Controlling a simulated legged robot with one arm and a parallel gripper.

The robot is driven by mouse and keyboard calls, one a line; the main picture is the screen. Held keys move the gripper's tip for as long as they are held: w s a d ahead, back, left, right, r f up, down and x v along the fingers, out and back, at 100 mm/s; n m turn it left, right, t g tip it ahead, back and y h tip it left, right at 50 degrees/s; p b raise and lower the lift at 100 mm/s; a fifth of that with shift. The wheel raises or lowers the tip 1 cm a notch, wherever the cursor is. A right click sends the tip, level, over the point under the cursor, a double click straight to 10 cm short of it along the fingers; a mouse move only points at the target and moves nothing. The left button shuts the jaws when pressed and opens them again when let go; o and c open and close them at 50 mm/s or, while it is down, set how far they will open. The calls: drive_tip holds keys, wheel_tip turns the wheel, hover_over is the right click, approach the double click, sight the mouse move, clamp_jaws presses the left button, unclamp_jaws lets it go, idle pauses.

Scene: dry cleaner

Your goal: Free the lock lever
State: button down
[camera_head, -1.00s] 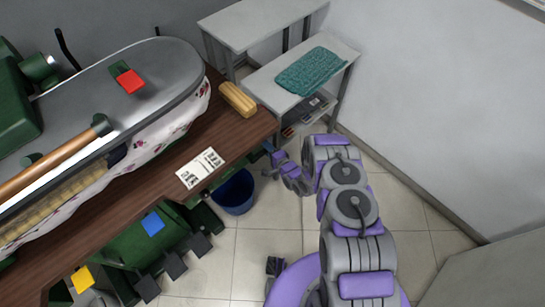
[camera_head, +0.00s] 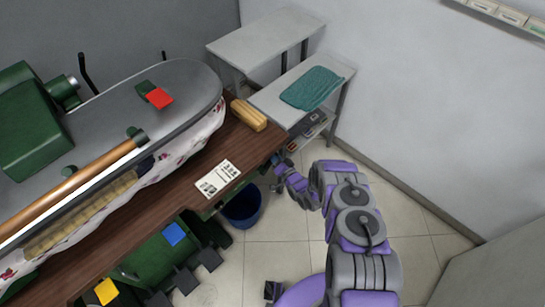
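A pressing machine has a long grey padded board (camera_head: 185,90) with a floral cloth edge, a copper-coloured bar (camera_head: 75,190) and green housings (camera_head: 30,130). A red block (camera_head: 159,98) sits on a small green part on top of the board. I cannot tell which of these parts is the lock lever. My gripper (camera_head: 277,163) is at the end of my purple and grey arm, by the table's right corner, apart from the red block. Its fingers are too small to read.
A brown wooden table (camera_head: 180,190) bears a yellow brush (camera_head: 248,115) and a printed card (camera_head: 218,179). A blue bucket (camera_head: 242,207) stands below. A grey shelf unit (camera_head: 335,83) with a folded teal cloth (camera_head: 311,88) is behind. Tiled floor on the right is clear.

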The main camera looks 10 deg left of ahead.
drive_tip(key=shift+s+a+f, duration=0.15)
drive_tip(key=shift+s+f, duration=0.05)
drive_tip(key=shift+s, duration=0.1)
drive_tip(key=c, duration=1.2)
unclamp_jaws()
drive_tip(key=shift+w+r, duration=0.1)
drive_tip(key=p+v, duration=0.3)
drive_tip(key=v, duration=1.4)
